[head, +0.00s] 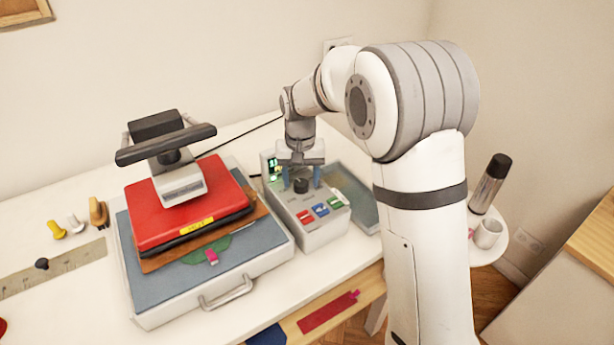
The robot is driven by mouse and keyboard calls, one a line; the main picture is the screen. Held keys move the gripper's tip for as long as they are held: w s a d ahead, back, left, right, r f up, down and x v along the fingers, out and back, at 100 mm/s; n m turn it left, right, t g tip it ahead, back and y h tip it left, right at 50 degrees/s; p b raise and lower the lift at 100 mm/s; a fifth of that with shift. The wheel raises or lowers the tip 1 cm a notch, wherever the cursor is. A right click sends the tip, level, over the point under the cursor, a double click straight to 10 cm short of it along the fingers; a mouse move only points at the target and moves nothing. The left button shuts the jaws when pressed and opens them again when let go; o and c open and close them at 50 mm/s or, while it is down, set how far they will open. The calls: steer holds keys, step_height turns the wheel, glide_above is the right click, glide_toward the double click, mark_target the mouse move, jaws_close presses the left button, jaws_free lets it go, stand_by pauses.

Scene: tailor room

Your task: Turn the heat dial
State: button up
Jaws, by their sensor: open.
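The heat dial (301,186) is a small dark knob on top of a grey control box (322,231). The box also has a green lit display (272,166) at its back left and red, blue and green buttons on its front slope. My gripper (302,181) points down over the box, with its blue-tipped fingers on the left and right sides of the dial. The fingers are open. Whether either fingertip touches the dial cannot be told from this view.
A heat press with a red upper plate (190,213) and black handle (166,144) stands just left of the box. A grey tray (352,190) lies to its right. A ruler (50,270) and small tools are at the left. A bottle (489,183) and white mug (488,233) stand far right.

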mark_target(304, 183)
steer(key=shift+r, duration=0.1)
step_height(304, 183, up, 8)
steer(key=shift+f+b, duration=0.25)
steer(key=shift+b, duration=0.05)
steer(key=shift+r, duration=0.1)
steer(key=shift+s+d+r, duration=0.15)
steer(key=shift+s+d, duration=0.1)
steer(key=shift+d, duration=0.1)
steer(key=s+d+t, duration=0.1)
steer(key=s+d, duration=0.8)
steer(key=s, duration=0.4)
steer(key=s+d+t, duration=0.2)
steer(key=s+d, duration=0.6)
steer(key=s, duration=0.5)
steer(key=shift+d+f+m, duration=0.25)
steer(key=shift+d+m, duration=0.15)
